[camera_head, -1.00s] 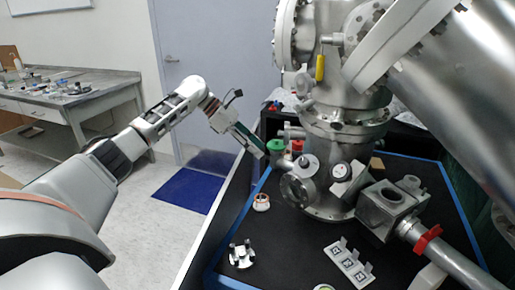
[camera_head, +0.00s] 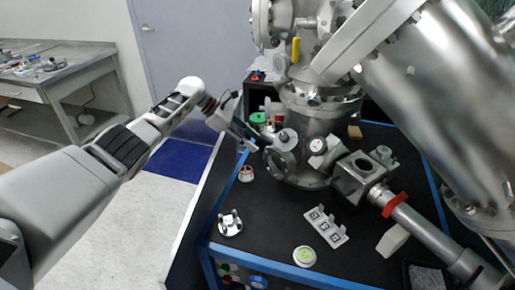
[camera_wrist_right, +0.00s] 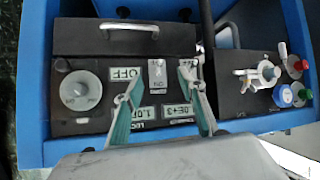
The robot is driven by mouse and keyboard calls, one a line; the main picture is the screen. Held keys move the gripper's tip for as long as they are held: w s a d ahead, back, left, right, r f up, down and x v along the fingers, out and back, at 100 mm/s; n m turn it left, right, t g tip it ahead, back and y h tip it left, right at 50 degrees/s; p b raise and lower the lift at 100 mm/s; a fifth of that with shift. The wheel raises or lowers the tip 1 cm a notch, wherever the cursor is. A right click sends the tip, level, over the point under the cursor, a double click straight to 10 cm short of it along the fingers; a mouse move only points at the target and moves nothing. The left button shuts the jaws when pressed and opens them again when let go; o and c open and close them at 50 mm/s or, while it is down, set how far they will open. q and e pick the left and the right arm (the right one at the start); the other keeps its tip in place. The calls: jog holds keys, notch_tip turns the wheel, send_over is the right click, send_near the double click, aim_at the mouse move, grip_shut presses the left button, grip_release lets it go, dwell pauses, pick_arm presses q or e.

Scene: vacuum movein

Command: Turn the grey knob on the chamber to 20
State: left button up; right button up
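The steel chamber (camera_head: 318,110) stands on the black table in the head view. A small grey knob (camera_head: 283,136) sits on the round port at its lower left. A white-faced dial (camera_head: 317,145) is just right of it. My left gripper (camera_head: 249,144) is left of this port, with its fingers pointing down and right. It looks apart from the knob, and its finger gap does not show. My right gripper (camera_wrist_right: 158,88) shows in the right wrist view, its fingers spread with nothing between them. It is over a black control box (camera_wrist_right: 110,42) with a light grey round knob (camera_wrist_right: 80,91).
A grey block with a square opening (camera_head: 360,170) and a pipe with a red band (camera_head: 395,203) are right of the port. A white labelled strip (camera_head: 325,226), a small metal fitting (camera_head: 230,224) and a green-topped disc (camera_head: 304,256) lie in front.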

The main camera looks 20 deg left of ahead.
pick_arm(q)
jog(key=b+x, duration=0.2)
jog(key=x, duration=0.3)
jog(key=shift+w+d+f, duration=0.1)
jog(key=shift+d+f, duration=0.05)
jog(key=shift+f, duration=0.15)
jog(key=shift+d, duration=0.1)
jog(key=shift+c, duration=0.5)
jog(key=c, duration=1)
pick_arm(e)
notch_tip(320, 180, down, 3)
jog(key=shift+s+d+r, duration=0.1)
